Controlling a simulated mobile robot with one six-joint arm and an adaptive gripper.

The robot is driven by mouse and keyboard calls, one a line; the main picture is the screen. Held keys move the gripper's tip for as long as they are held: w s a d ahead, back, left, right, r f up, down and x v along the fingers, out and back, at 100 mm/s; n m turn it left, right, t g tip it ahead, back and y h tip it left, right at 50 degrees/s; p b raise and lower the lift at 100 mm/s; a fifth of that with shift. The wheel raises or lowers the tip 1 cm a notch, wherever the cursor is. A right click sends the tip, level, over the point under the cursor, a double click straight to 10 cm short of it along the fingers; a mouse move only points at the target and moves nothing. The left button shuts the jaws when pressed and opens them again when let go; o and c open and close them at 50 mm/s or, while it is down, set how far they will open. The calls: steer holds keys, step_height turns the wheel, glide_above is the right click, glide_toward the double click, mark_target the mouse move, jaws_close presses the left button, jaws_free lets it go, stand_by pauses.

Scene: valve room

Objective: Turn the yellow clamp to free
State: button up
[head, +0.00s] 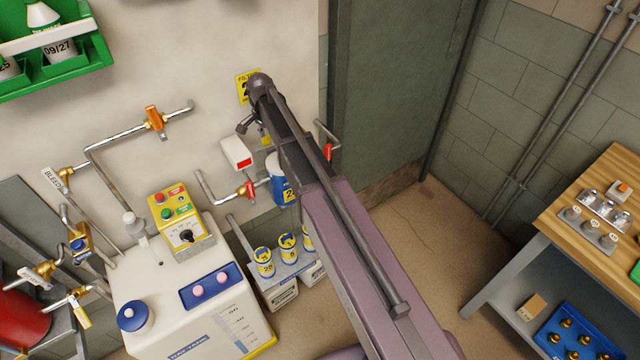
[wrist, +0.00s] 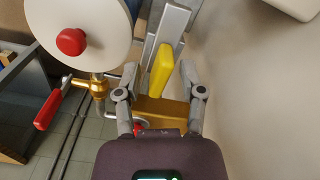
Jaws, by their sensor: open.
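The yellow clamp (wrist: 161,70) shows in the wrist view as a flat, tilted lever in front of a grey metal bracket (wrist: 172,22). My gripper (wrist: 159,78) is open, with one finger on each side of the clamp's lower part. I see gaps between the fingers and the clamp; I cannot tell how deep the clamp sits between them. A brown-gold block shows below it, between the fingers. In the head view my gripper (head: 247,124) is near the wall below the yellow filter sign (head: 245,88), and my arm hides most of the clamp area.
In the wrist view, a white round housing with a red knob (wrist: 71,42) and a brass valve with a red handle (wrist: 48,110) are close on the left. In the head view, a blue filter canister (head: 282,188) and a red-handled valve (head: 248,191) are below my gripper.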

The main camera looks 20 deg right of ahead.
mark_target(267, 136)
steer(key=n, duration=1.4)
step_height(267, 136, up, 14)
steer(key=p, duration=1.4)
steer(key=s+d+f+m+b, duration=0.1)
steer(key=s+d+f+b, duration=0.2)
steer(key=s, duration=0.6)
steer(key=s+d+f+m+b, duration=0.1)
steer(key=s+d+f+b, duration=0.2)
steer(key=s, duration=0.5)
steer(key=s+d+f+m+b, duration=0.1)
steer(key=s+d+f+b, duration=0.2)
steer(key=s, duration=0.6)
steer(key=shift+s+d+f+m+b, duration=0.3)
steer(key=shift+f+b, duration=0.45)
